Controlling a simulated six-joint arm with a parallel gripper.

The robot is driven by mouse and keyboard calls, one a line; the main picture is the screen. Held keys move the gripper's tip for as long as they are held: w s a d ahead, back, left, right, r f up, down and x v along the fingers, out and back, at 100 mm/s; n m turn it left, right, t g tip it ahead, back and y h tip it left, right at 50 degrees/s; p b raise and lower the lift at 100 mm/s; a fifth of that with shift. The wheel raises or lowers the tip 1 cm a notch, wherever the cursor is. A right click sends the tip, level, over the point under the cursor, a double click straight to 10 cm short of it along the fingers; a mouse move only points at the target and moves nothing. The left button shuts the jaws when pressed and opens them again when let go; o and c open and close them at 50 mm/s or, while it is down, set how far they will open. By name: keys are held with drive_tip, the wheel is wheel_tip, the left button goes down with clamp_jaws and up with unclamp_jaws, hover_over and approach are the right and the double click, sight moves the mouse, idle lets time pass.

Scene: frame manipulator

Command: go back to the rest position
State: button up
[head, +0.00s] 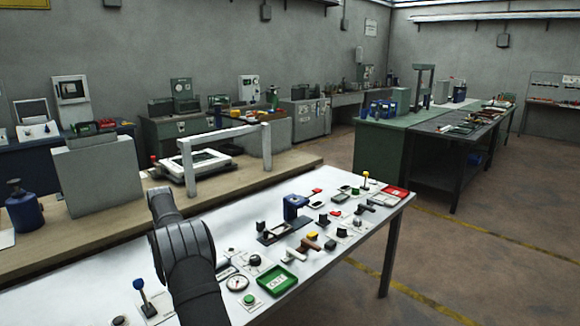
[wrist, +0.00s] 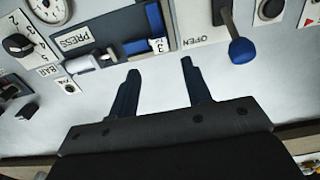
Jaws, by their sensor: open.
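My gripper (wrist: 160,66) shows in the wrist view with its two dark fingers spread apart. Nothing is between them; bare white table surface (wrist: 161,92) shows there. The fingers point toward a panel labelled PRESS (wrist: 78,38) and a blue-knobbed lever (wrist: 240,50) beside an OPEN label. No contact with either is visible. In the head view my dark arm reaches over the white table (head: 345,245) at lower centre, and the arm itself hides the gripper's fingers.
The table holds a green tray (head: 277,279), a round gauge (head: 237,283), a blue block device (head: 294,206), a red tray (head: 396,192) and a blue-knobbed lever (head: 140,288). Behind my arm stand a white frame (head: 225,135) and grey box (head: 98,180). The floor at right is open.

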wheel_tip(320, 180, down, 10)
drive_tip(key=shift+f, duration=0.1)
drive_tip(key=r, duration=0.3)
drive_tip(key=d+r, duration=0.1)
drive_tip(key=r, duration=0.1)
drive_tip(key=shift+r, duration=0.15)
drive_tip(key=d+r, duration=0.6)
drive_tip(key=d, duration=0.5)
drive_tip(key=s+d, duration=0.3)
drive_tip(key=s, duration=1.6)
drive_tip(key=a+f, duration=0.6)
drive_tip(key=a, duration=0.3)
drive_tip(key=shift+s, duration=0.4)
